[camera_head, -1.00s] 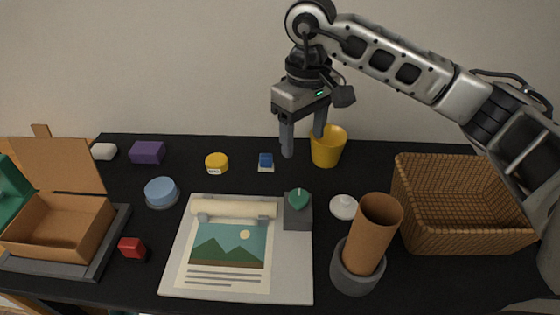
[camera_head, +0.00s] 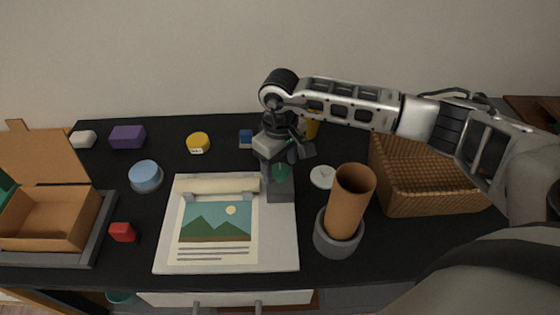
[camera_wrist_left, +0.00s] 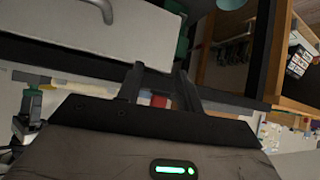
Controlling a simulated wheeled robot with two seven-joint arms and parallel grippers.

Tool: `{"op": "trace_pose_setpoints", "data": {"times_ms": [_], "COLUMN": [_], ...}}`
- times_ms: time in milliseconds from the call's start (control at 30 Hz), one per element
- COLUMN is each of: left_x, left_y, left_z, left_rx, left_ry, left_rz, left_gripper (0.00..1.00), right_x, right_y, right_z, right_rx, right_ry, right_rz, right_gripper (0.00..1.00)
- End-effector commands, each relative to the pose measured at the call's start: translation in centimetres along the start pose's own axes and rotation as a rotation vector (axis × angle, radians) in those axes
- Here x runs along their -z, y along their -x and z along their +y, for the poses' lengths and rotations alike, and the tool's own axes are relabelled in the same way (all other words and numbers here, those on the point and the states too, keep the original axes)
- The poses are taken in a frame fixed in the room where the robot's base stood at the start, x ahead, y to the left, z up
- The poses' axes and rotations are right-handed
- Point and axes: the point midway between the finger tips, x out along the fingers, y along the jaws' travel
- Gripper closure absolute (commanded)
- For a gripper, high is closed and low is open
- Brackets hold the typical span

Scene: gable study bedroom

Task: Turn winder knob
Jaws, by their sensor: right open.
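The green winder knob (camera_head: 281,172) stands on a grey block (camera_head: 281,193) at the right back corner of the pale board (camera_head: 277,248). A rolled cream sheet (camera_head: 222,186) lies across the board, with a mountain picture (camera_head: 213,222) spread below it. My right gripper (camera_head: 279,167) is open and points down at the knob. Its fingers are close to the knob and partly cover it; I cannot tell whether they touch it. My left gripper (camera_wrist_left: 160,76) shows only in the left wrist view, its two fingers apart, below the tabletop near a drawer front.
A grey cup with a brown tube (camera_head: 337,235) and a white lidded knob (camera_head: 322,177) stand right of the board. A wicker basket (camera_head: 430,202) is farther right. The yellow cup (camera_head: 312,128) is partly behind my right arm. A red block (camera_head: 122,232) and blue tin (camera_head: 145,175) lie left.

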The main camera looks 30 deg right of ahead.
Motion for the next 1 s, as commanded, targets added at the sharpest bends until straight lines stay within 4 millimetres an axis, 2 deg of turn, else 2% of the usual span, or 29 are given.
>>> {"op": "trace_pose_setpoints", "data": {"times_ms": [367, 500, 533, 833, 1000], "left_x": [0.01, -0.07, -0.09, -0.44, -0.89], "left_y": [0.05, 0.10, 0.11, -0.03, -0.44], "left_z": [-0.03, 0.02, 0.03, 0.25, 0.39], "left_rx": [0.002, 0.001, 0.001, -0.004, -0.007], "left_ry": [0.001, 0.002, 0.002, 0.003, 0.004], "left_rz": [0.000, -0.001, -0.002, -0.004, -0.004], "left_gripper": [0.64, 0.64, 0.64, 0.64, 0.64], "right_x": [0.02, 0.02, 0.02, 0.03, 0.02], "right_y": [-0.59, -0.57, -0.57, -0.61, -0.75], "right_z": [0.03, 0.02, 0.02, 0.02, 0.02], "right_rx": [-0.001, -0.001, -0.001, 0.000, -0.001], "right_ry": [0.000, 0.000, 0.000, -0.020, -0.087], "right_rz": [0.001, 0.001, 0.001, 0.001, 0.001], "right_gripper": [0.38, 0.76, 0.82, 0.82, 0.82]}}
